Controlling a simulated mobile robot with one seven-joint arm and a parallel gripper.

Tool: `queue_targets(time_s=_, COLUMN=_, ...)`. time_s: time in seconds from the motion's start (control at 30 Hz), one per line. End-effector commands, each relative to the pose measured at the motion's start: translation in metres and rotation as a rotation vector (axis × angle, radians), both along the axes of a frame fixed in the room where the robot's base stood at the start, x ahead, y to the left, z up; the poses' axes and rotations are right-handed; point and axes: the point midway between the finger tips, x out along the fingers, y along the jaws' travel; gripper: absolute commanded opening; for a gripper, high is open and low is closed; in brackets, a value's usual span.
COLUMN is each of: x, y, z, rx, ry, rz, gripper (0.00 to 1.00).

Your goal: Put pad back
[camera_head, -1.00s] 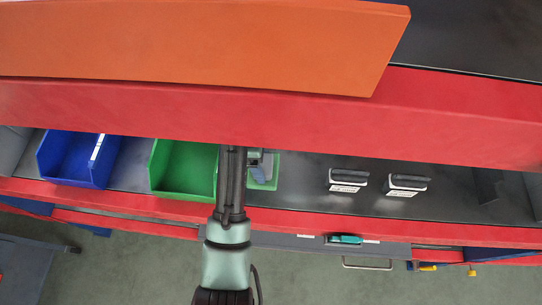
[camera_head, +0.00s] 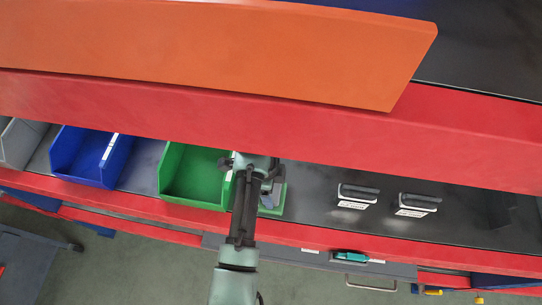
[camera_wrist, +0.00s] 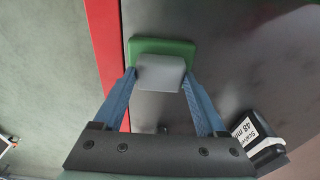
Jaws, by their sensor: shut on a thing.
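The pad shows in the wrist view as a green slab (camera_wrist: 148,46) with a pale grey block (camera_wrist: 160,72) on it. My gripper (camera_wrist: 160,78) has its two blue fingers on either side of the grey block and is shut on it. In the head view the green slab (camera_head: 281,204) is partly hidden by my wrist, just right of the green bin (camera_head: 178,195). The slab is at or just above the dark shelf; I cannot tell whether it touches.
Two black holders with white labels (camera_head: 357,196) (camera_head: 416,205) stand to the right on the shelf. A blue bin (camera_head: 85,170) is at left. A red beam (camera_head: 330,130) with an orange panel (camera_head: 250,55) overhangs my wrist. A red edge (camera_wrist: 104,50) borders the shelf.

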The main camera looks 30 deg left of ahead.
Motion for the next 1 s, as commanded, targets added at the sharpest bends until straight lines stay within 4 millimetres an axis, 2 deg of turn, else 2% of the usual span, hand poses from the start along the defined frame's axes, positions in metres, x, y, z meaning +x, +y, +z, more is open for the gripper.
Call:
queue_targets(time_s=0.03, x=0.000, y=0.000, z=0.000, rx=0.000, ry=-0.001, rz=0.000, gripper=0.78)
queue_targets(time_s=0.17, x=0.000, y=0.000, z=0.000, rx=0.000, ry=-0.001, rz=0.000, gripper=1.00)
queue_targets(time_s=0.43, x=0.000, y=0.000, z=0.001, rx=0.000, ry=-0.001, rz=0.000, gripper=1.00)
queue_targets(time_s=0.57, x=0.001, y=0.002, z=0.011, rx=0.001, ry=-0.004, rz=0.000, gripper=1.00)
queue_targets(time_s=0.67, x=0.001, y=0.003, z=0.026, rx=0.002, ry=-0.007, rz=0.000, gripper=1.00)
queue_targets(time_s=0.77, x=0.000, y=0.006, z=0.049, rx=0.004, ry=-0.009, rz=-0.001, gripper=1.00)
queue_targets(time_s=0.87, x=-0.001, y=0.009, z=0.074, rx=0.004, ry=-0.009, rz=-0.001, gripper=1.00)
queue_targets(time_s=0.9, x=-0.002, y=0.009, z=0.088, rx=0.001, ry=-0.002, rz=0.000, gripper=1.00)
queue_targets(time_s=1.0, x=-0.003, y=0.011, z=0.101, rx=0.000, ry=0.000, rz=0.001, gripper=1.00)
